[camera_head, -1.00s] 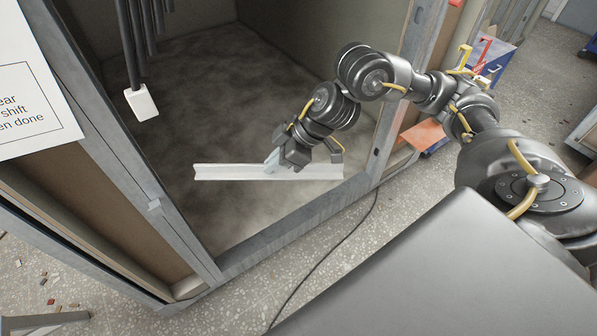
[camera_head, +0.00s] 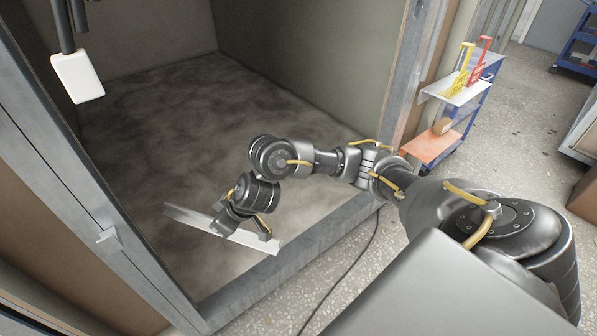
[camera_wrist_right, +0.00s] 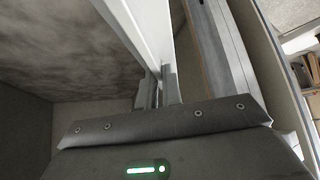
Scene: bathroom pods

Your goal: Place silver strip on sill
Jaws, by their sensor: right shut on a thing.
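The silver strip (camera_head: 190,217) is a long, pale metal profile in the head view, tilted down toward the right. My right gripper (camera_head: 240,226) is shut on it near its middle. The strip is inside the pod opening, close to the sill (camera_head: 290,258), the grey metal bar along the bottom of the opening. Its right end is near the sill's inner edge; I cannot tell whether they touch. In the right wrist view the strip (camera_wrist_right: 145,35) runs up and away from the fingers (camera_wrist_right: 158,88). My left gripper is not in view.
The pod floor (camera_head: 170,120) behind the strip is clear. Grey frame posts (camera_head: 75,175) and (camera_head: 408,80) flank the opening. A white block (camera_head: 78,77) hangs at upper left. A cart (camera_head: 455,110) with yellow and red items stands right. A cable (camera_head: 345,270) lies on the floor outside.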

